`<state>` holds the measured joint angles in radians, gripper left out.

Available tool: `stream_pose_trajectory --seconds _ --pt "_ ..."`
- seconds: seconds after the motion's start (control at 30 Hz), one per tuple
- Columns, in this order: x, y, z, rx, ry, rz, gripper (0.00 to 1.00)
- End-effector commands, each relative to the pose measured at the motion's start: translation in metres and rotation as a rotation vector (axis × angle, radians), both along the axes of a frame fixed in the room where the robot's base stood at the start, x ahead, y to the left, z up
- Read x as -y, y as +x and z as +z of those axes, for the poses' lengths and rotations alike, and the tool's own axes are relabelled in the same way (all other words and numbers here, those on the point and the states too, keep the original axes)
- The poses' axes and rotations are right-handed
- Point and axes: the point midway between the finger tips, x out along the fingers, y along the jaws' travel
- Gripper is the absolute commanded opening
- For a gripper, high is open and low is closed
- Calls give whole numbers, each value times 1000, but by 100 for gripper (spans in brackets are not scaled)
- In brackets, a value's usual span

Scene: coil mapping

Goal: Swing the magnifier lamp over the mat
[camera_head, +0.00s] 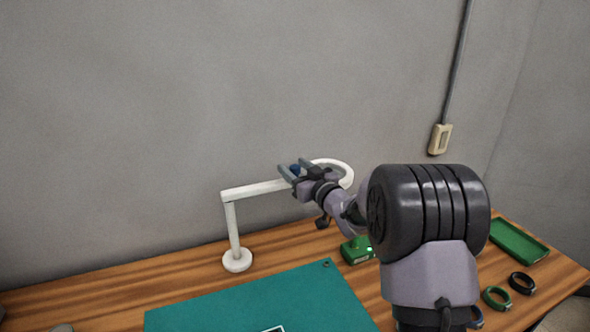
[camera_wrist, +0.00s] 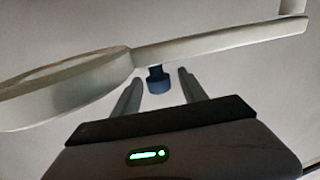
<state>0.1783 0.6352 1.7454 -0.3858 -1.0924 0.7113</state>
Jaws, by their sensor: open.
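The white magnifier lamp (camera_head: 234,225) stands on a round base at the back of the bench. Its arm reaches right to a ring-shaped head (camera_head: 347,174), partly hidden by my gripper. The teal mat (camera_head: 230,302) lies in front of the base; the head shows to the right of the mat, beyond its back edge. My gripper (camera_head: 292,169) is open at the lamp arm, near the head. In the wrist view a blue handle (camera_wrist: 158,84) under the lamp arm (camera_wrist: 220,42) shows between the open fingers (camera_wrist: 160,88). I cannot tell whether they touch it.
A green device (camera_head: 356,250) sits right of the mat. A green tray (camera_head: 518,241) and dark and green rings (camera_head: 522,282) lie at the right. A wall box with conduit (camera_head: 440,139) is behind. My arm hides part of the bench.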

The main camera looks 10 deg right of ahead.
Motion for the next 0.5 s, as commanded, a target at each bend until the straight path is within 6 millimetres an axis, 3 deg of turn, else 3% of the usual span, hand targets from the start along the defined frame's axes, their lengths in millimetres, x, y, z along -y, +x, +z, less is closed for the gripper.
stream_pose_trajectory --seconds 0.1,0.33,0.5 --pt "0 0 0 0 0 0 48" --pt "0 0 0 0 0 0 3" --pt "0 -1 0 0 -1 0 0"
